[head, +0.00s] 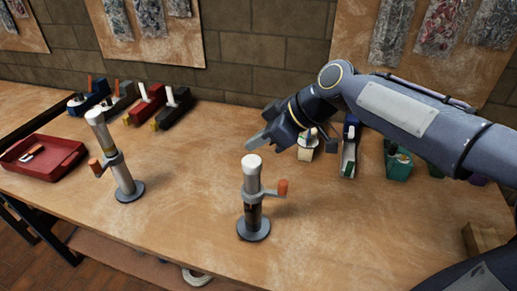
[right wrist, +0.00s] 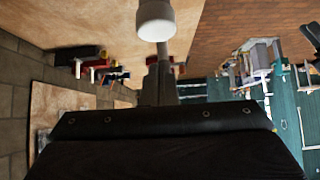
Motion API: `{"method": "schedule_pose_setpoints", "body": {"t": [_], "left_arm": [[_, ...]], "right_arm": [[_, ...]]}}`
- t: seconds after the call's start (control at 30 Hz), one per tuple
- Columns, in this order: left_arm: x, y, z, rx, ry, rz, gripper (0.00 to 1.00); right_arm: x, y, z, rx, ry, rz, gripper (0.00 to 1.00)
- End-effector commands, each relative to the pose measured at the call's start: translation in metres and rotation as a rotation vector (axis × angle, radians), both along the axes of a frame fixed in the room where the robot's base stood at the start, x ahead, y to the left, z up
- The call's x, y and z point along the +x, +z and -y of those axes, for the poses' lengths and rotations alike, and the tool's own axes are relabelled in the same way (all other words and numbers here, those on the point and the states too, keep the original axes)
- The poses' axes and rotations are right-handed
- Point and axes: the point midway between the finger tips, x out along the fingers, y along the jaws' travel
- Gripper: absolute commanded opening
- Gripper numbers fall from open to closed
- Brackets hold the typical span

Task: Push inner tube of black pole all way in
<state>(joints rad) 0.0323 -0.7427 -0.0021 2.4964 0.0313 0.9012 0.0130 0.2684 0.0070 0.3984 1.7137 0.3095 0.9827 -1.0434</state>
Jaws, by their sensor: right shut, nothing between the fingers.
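The black pole (head: 253,217) stands upright on a round grey base near the table's front middle. It has a grey collar with an orange lever (head: 282,188) pointing right. Its light inner tube (head: 251,178) with a white cap (head: 251,162) sticks a short way out of the collar. My right gripper (head: 260,138) is shut and empty, just above and behind the cap, apparently apart from it. In the right wrist view a white cap (right wrist: 156,20) shows at the top; I cannot tell which pole it belongs to. My left gripper is out of view.
A grey pole (head: 123,178) with a longer inner tube and orange lever stands to the left. A red tray (head: 42,157) lies at the far left. Several coloured bins line the back, some behind my right arm. The table between the poles is clear.

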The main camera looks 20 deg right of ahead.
Motion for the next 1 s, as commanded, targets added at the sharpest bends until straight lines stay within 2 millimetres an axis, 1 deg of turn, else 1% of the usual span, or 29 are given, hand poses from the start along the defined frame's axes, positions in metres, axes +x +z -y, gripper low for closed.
{"method": "schedule_pose_setpoints", "body": {"t": [0.03,0.2,0.33,0.67,0.77,1.0], "left_arm": [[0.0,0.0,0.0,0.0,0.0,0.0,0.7],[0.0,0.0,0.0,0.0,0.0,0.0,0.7],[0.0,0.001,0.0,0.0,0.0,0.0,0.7],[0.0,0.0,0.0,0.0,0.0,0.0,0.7],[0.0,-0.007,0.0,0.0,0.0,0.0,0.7],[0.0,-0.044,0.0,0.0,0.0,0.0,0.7]], "right_arm": [[-0.001,-0.009,0.002,-0.001,-0.005,-0.003,0.0],[-0.001,-0.026,0.002,0.0,-0.004,-0.002,0.0],[0.0,-0.031,0.002,0.0,-0.004,0.0,0.0],[0.0,-0.032,0.002,0.0,-0.004,0.0,0.0],[0.0,-0.039,0.002,0.0,-0.004,0.0,0.0],[-0.001,-0.076,0.002,0.0,-0.004,-0.002,0.0]]}}
